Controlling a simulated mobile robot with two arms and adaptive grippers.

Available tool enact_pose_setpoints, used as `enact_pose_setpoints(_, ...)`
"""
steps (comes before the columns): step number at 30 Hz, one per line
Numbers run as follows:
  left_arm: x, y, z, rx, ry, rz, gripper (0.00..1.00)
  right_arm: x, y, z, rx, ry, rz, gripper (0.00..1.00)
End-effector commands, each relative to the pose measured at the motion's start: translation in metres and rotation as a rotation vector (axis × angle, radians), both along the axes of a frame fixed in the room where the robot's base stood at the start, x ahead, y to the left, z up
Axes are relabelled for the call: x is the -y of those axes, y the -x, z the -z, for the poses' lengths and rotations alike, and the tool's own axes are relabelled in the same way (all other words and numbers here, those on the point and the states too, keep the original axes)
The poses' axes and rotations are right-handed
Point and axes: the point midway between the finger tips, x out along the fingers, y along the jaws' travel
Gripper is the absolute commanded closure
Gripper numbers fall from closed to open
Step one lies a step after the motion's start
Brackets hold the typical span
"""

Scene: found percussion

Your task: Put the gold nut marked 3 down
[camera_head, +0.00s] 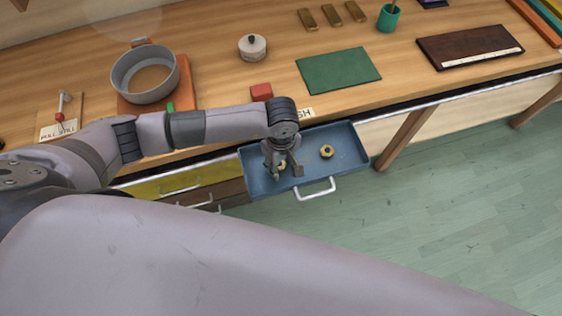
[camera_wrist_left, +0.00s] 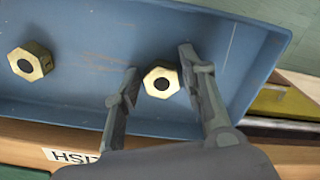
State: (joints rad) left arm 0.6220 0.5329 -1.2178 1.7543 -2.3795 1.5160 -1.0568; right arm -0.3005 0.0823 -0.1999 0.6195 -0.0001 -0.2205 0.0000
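A blue drawer (camera_head: 347,141) is pulled out from the bench front. My left gripper (camera_head: 284,172) points down over its left part. In the left wrist view, its fingers (camera_wrist_left: 160,70) stand apart on either side of a gold hex nut (camera_wrist_left: 149,90). No number is readable on either nut. My right gripper is out of view.
A yellow drawer (camera_head: 165,188) is left of the blue one. On the bench are a grey round pan (camera_head: 122,86), a red block (camera_head: 262,91), a green mat (camera_head: 325,72) and a lidded pot (camera_head: 252,46).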

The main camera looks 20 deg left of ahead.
Motion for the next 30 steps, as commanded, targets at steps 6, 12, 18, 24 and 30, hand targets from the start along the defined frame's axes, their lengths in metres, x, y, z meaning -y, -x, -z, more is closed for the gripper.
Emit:
enact_pose_setpoints(6, 0.0, 0.0, 0.0, 0.0, 0.0, 0.0, 0.51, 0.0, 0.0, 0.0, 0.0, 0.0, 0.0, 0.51)
enact_pose_setpoints(12, 0.0, 0.0, -0.001, 0.0, 0.0, 0.0, 0.51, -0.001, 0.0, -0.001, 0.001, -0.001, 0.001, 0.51)
enact_pose_setpoints(18, 0.0, -0.002, -0.015, 0.005, 0.002, 0.002, 0.51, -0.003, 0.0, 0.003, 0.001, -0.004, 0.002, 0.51)
enact_pose_setpoints(24, 0.0, -0.002, -0.057, 0.007, 0.002, 0.003, 0.51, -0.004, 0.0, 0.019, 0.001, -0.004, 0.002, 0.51)
enact_pose_setpoints(30, 0.0, -0.001, -0.097, 0.006, 0.002, 0.002, 0.51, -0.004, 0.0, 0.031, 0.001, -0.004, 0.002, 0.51)
